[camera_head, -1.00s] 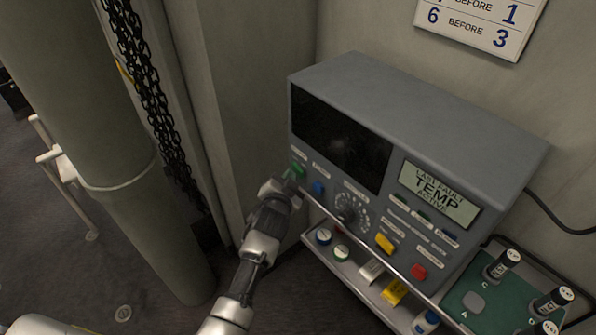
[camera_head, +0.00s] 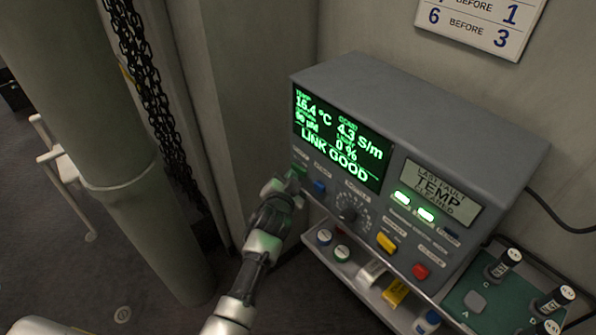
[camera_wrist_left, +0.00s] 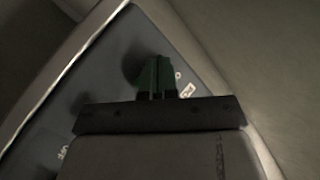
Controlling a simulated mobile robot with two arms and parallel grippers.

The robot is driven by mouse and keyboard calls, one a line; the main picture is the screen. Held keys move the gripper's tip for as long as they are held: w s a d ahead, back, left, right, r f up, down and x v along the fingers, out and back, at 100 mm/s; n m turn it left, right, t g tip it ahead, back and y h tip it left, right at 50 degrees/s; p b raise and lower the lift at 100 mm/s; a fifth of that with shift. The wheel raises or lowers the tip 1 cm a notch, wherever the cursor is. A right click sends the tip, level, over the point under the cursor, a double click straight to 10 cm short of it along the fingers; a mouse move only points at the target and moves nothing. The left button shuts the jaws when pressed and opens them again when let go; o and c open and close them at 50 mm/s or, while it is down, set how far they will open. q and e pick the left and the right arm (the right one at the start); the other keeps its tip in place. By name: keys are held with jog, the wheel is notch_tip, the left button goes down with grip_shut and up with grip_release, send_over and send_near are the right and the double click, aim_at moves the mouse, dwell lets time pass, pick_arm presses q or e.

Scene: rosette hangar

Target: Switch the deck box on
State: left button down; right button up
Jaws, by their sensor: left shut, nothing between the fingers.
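The deck box (camera_head: 430,130) is a grey console against the wall. Its black screen (camera_head: 342,140) is lit with green text, including "LINK GOOD". A small display (camera_head: 440,190) reads "LAST FAULT TEMP CLEARED", and two green lights (camera_head: 413,206) glow below it. A green button (camera_head: 300,169) sits at the panel's left end, beside a blue button (camera_head: 319,186). My left gripper (camera_head: 290,183) is shut and empty with its tips at the green button. In the left wrist view the shut fingertips (camera_wrist_left: 157,75) are against the panel; green shows there, and the button is largely hidden. My right gripper is not in view.
A dial (camera_head: 348,214), a yellow button (camera_head: 386,242) and a red button (camera_head: 420,271) are on the panel. A shelf below holds several small items. A green tray (camera_head: 473,299) with dark cylinders stands at the right. A pipe (camera_head: 110,150) and chain (camera_head: 150,90) are left.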

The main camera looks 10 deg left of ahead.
pick_arm(q)
jog(key=shift+w+r, duration=0.1)
jog(key=shift+r, duration=0.3)
jog(key=shift+a+f+p, duration=0.1)
jog(key=shift+a+p, duration=0.05)
jog(key=shift+p, duration=0.25)
jog(key=shift+a+f, duration=0.15)
jog(key=s+a+p, duration=0.3)
jog(key=shift+s+a+f, duration=0.15)
jog(key=shift+s+a, duration=0.15)
jog(key=shift+s, duration=0.05)
